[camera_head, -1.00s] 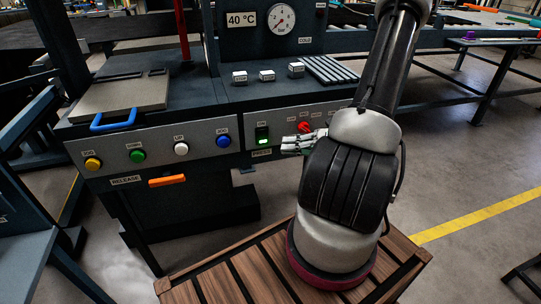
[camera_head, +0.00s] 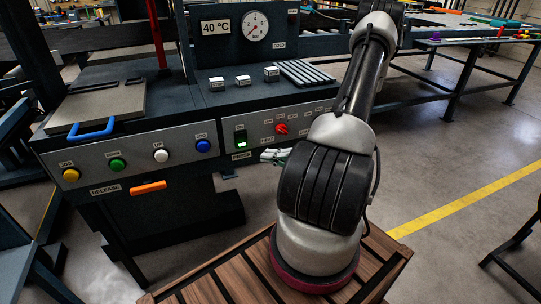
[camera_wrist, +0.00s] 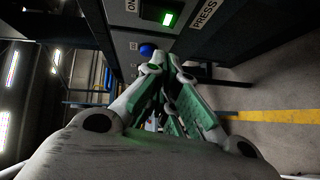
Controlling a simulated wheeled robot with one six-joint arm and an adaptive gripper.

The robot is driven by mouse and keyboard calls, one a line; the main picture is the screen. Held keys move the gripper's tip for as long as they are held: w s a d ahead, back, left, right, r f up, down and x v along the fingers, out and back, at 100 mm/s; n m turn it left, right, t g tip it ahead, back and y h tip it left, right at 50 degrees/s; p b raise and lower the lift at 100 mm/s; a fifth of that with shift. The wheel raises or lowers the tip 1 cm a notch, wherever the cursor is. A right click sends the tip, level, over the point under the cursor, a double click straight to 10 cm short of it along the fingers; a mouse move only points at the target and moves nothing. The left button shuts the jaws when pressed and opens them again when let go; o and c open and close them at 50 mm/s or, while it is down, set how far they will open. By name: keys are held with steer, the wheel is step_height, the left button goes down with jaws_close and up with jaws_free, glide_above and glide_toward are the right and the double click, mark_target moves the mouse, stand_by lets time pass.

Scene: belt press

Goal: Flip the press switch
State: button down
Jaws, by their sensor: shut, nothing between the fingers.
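The press switch (camera_head: 241,139) is a dark rocker on the grey front panel, between an ON label above and a PRESS label below. Its lower part glows green. In the wrist view the switch (camera_wrist: 160,14) is at the top, turned on its side, beyond the fingertips. My gripper (camera_head: 268,156) is just below and right of the switch, near the panel's lower edge. It is shut and empty. In the wrist view my gripper's fingers (camera_wrist: 163,62) converge ahead, apart from the switch in the picture. I cannot tell the exact gap to the panel.
A red knob (camera_head: 281,129) is right of the switch. Yellow (camera_head: 71,175), green (camera_head: 117,165), white (camera_head: 161,156) and blue (camera_head: 203,146) buttons are to the left. An orange release handle (camera_head: 148,188) sits below.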

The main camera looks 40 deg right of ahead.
steer(key=shift+w+a+f, duration=0.25)
steer(key=shift+w+a, duration=0.1)
steer(key=shift+w, duration=1.3)
steer(key=shift+w+a+f, duration=0.3)
steer(key=shift+w+a, duration=0.1)
steer(key=shift+w, duration=1.2)
steer(key=shift+w+a+f, duration=0.25)
steer(key=shift+w+a, duration=0.1)
steer(key=shift+w, duration=1.3)
steer(key=shift+w+f+n, duration=0.15)
steer(key=shift+w+n, duration=0.1)
steer(key=shift+n, duration=0.15)
steer(key=s+d+f, duration=0.2)
steer(key=s+d, duration=0.2)
steer(key=s, duration=0.8)
steer(key=shift+s, duration=0.2)
